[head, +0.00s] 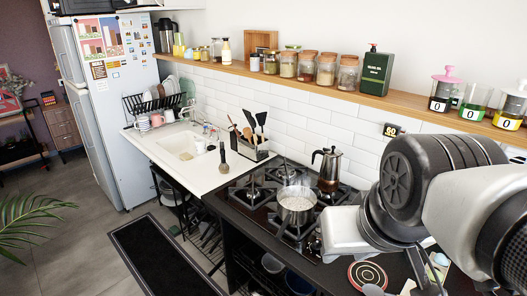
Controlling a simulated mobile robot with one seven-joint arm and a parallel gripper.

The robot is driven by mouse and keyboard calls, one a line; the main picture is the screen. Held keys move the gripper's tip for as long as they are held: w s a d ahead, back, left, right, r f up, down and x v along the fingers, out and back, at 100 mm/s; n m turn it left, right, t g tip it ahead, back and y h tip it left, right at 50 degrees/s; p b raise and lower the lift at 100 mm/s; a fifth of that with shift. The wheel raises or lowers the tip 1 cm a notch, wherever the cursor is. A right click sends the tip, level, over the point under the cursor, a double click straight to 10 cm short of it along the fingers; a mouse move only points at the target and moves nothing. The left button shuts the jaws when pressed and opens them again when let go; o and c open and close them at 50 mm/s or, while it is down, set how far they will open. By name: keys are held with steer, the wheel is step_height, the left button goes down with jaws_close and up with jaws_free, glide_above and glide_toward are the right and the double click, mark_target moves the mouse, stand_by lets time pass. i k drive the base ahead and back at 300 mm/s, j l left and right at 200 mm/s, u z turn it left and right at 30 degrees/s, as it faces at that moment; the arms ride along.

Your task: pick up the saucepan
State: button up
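The saucepan (297,206) is a silver metal pan standing upright on a front burner of the black gas hob (262,213). Its inside looks pale. My arm (425,195) reaches in from the right edge in the head view. A white block (344,234) on my arm, probably my gripper's body, lies just right of the saucepan and appears apart from it. I cannot make out the fingers or whether they hold anything. No handle of the saucepan shows clearly.
A dark moka pot (329,169) stands behind the saucepan. A utensil holder (252,148) stands left of the hob, beside the white sink (184,143). A wooden shelf (230,70) with jars runs along the wall. A round red-and-black trivet (367,275) lies at the front right.

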mark_target(296, 205)
steer(key=i+j+z, duration=0.15)
steer(key=j, duration=0.25)
steer(key=j+z, duration=0.15)
steer(key=j, duration=0.2)
steer(key=i+j+z, duration=0.25)
steer(key=j, duration=0.15)
steer(key=i+j+z, duration=0.25)
steer(key=j, duration=0.15)
steer(key=i+z, duration=0.1)
